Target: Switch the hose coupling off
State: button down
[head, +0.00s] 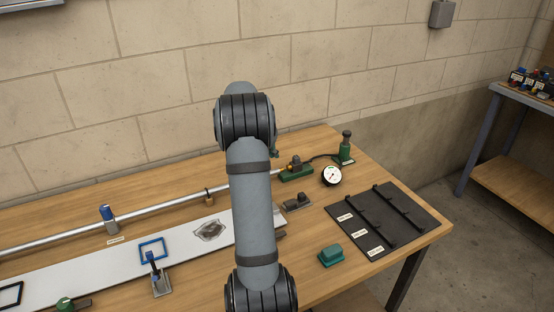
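What looks like the hose coupling is a green block (296,172) with a dark grey knob on top and a brass fitting at its left. It sits at the right end of the long metal tube (150,214). A dark hose (322,157) runs from it to a green upright cylinder (346,150) with a dark top. I cannot read whether the coupling is on or off. My arm crosses the middle of the head view, left of the coupling, and covers part of the tube. My gripper does not show.
A round white gauge (331,176) lies right of the coupling. A black labelled mat (418,212) with dark bars lies at the right of the table. A green block (331,256) stands near the front. A brass padlock (209,198) and a blue-topped clamp (108,219) are along the tube.

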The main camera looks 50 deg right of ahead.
jog(key=v, duration=0.3)
jog(key=shift+w+a, duration=0.15)
jog(key=shift+a, duration=0.05)
